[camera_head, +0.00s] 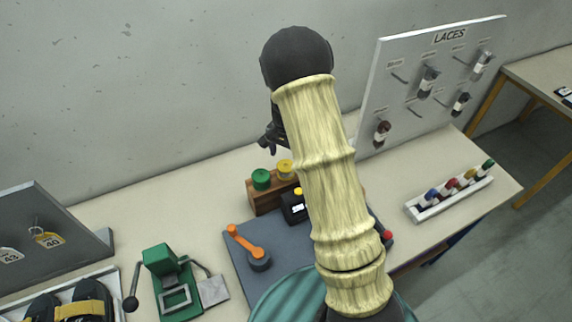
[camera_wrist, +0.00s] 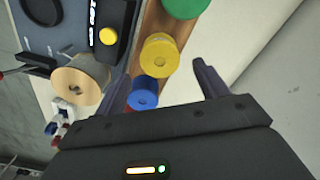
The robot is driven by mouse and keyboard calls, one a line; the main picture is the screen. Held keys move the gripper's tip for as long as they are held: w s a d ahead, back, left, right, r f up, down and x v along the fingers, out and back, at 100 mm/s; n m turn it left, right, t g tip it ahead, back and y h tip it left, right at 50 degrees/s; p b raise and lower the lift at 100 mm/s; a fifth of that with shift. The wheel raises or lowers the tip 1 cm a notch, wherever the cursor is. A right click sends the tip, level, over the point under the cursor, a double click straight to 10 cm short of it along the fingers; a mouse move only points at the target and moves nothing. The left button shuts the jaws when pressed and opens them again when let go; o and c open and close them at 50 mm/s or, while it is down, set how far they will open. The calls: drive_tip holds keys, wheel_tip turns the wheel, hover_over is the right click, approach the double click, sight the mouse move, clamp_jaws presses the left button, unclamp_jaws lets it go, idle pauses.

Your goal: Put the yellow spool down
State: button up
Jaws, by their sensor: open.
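The yellow spool (camera_head: 285,167) stands in the wooden rack (camera_head: 265,197), just right of the green spool (camera_head: 261,179). In the wrist view the yellow spool (camera_wrist: 159,54) sits on the rack between the green spool (camera_wrist: 184,4) and a blue spool (camera_wrist: 145,92). My gripper (camera_wrist: 172,78) is open, with its two fingers apart on either side of the spool row and nothing held between them. In the head view my gripper (camera_head: 268,143) is partly hidden behind my arm, above and behind the rack.
A grey machine base (camera_head: 240,240) with an orange lever (camera_head: 245,241) lies in front of the rack. A tan spool (camera_wrist: 82,82) is on it in the wrist view. A LACES board (camera_head: 375,95) stands at right. A tray of coloured bottles (camera_head: 440,204) lies on the right tabletop.

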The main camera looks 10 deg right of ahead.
sight(286, 165)
wheel_tip(286, 165, up, 7)
drive_tip(key=b, duration=0.1)
drive_tip(key=shift+f, duration=0.15)
idle(0.4)
drive_tip(key=s+r+n+t, duration=0.2)
drive_tip(key=s+n, duration=0.7)
drive_tip(key=s, duration=1.2)
drive_tip(key=shift+s+r+t+b, duration=0.3)
drive_tip(key=shift+r, duration=0.55)
drive_tip(key=shift+a, duration=0.15)
